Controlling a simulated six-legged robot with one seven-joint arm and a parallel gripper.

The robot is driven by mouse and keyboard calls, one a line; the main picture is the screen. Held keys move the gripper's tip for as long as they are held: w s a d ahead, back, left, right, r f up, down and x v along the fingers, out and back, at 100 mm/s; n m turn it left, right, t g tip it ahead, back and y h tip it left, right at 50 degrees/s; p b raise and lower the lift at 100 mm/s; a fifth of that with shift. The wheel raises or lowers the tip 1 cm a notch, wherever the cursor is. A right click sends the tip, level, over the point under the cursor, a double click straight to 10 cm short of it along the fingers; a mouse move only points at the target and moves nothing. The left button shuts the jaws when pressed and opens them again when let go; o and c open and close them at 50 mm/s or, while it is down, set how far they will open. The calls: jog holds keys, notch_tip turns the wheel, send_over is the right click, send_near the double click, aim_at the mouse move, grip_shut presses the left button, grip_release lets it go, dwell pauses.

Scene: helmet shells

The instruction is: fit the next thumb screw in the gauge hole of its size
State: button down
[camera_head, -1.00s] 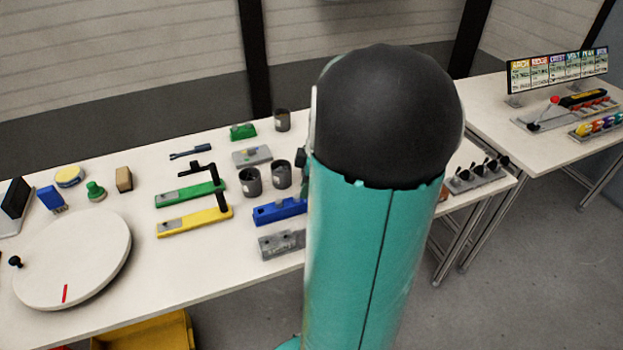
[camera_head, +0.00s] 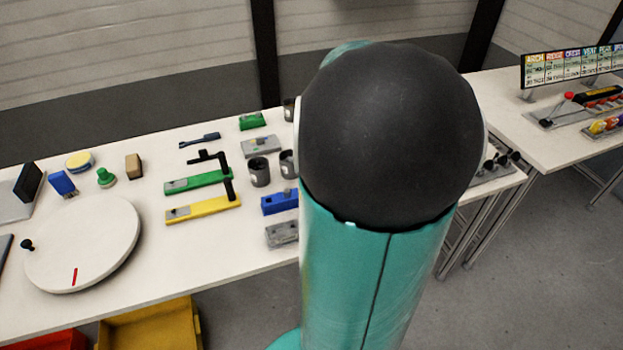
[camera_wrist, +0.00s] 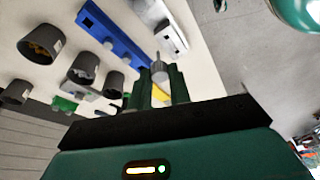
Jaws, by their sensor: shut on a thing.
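My gripper (camera_wrist: 157,85) shows in the wrist view with its two dark green fingers shut on a small grey thumb screw (camera_wrist: 158,72). The screw's thin shank points away from the fingers, toward the grey block. A yellow patch shows between the fingers; I cannot tell whether it belongs to the screw. The grey block (camera_wrist: 172,38), likely the gauge, lies just beyond the screw tip, apart from it as far as I can tell. Its holes are not clear. It also shows in the head view (camera_head: 281,234), partly behind my arm, which hides my gripper there.
A blue block (camera_wrist: 112,38) lies beside the grey block. Several dark cups (camera_wrist: 85,68) stand nearby. Green (camera_head: 190,182) and yellow (camera_head: 200,210) bars and a white turntable (camera_head: 85,243) are left in the head view. A rack of black-headed pieces (camera_head: 492,168) is at right.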

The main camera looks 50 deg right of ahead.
jog(key=shift+w+d+r, duration=0.1)
jog(key=shift+d+r, duration=0.05)
jog(key=shift+r, duration=0.75)
jog(key=shift+w+d+r, duration=0.1)
jog(key=shift+d+r, duration=0.05)
jog(key=shift+r, duration=0.7)
jog(key=shift+f, duration=0.1)
send_over(272, 232)
jog(key=shift+f, duration=5.95)
jog(key=shift+s+d, duration=0.35)
jog(key=shift+s, duration=0.05)
jog(key=shift+f, duration=2.6)
